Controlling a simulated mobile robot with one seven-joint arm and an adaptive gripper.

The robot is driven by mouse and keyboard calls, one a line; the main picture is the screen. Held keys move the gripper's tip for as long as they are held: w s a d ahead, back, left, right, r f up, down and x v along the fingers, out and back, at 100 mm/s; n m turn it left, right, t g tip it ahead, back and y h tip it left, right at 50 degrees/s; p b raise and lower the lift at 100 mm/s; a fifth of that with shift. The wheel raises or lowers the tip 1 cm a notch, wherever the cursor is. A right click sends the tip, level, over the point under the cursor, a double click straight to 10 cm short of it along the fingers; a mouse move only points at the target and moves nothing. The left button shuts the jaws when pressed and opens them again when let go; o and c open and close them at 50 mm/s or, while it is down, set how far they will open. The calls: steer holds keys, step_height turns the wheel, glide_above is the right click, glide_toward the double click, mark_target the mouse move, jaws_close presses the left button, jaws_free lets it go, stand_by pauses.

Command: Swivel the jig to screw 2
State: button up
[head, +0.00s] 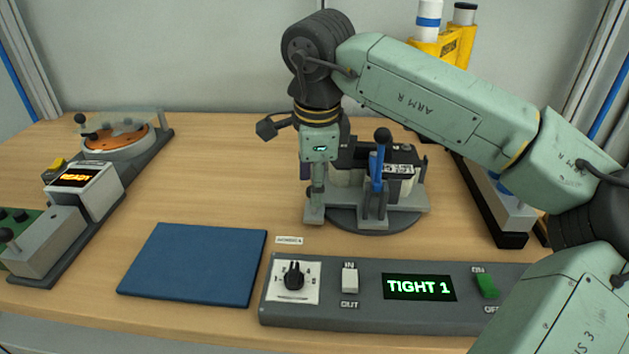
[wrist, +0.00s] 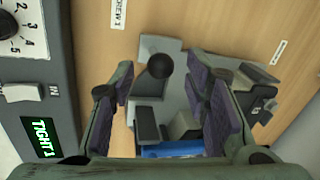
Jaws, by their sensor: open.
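The jig is a grey plate (head: 408,200) on a dark round turntable (head: 370,222), with a dark block (head: 400,165) and a blue lever (head: 377,170) topped by a black ball. In the wrist view, another black ball knob (wrist: 160,65) stands over the plate's corner. My gripper (head: 317,182) points down above that left front corner. In the wrist view my gripper (wrist: 165,100) has its fingers apart, with the knob between and slightly beyond them, apparently not gripped. A label reading SCREW 1 (wrist: 118,14) lies by this corner. A second label (wrist: 280,52) is unreadable.
A control box (head: 350,315) at the front has a dial (head: 294,275), switches and a display (head: 418,287) reading TIGHT 1. A blue mat (head: 195,264) lies left of it. A station (head: 85,190) stands far left, yellow equipment (head: 440,45) behind right. Table left of the jig is clear.

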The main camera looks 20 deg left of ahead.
steer(key=shift+w+f, duration=0.15)
steer(key=shift+f, duration=0.45)
jaws_close()
stand_by(0.5)
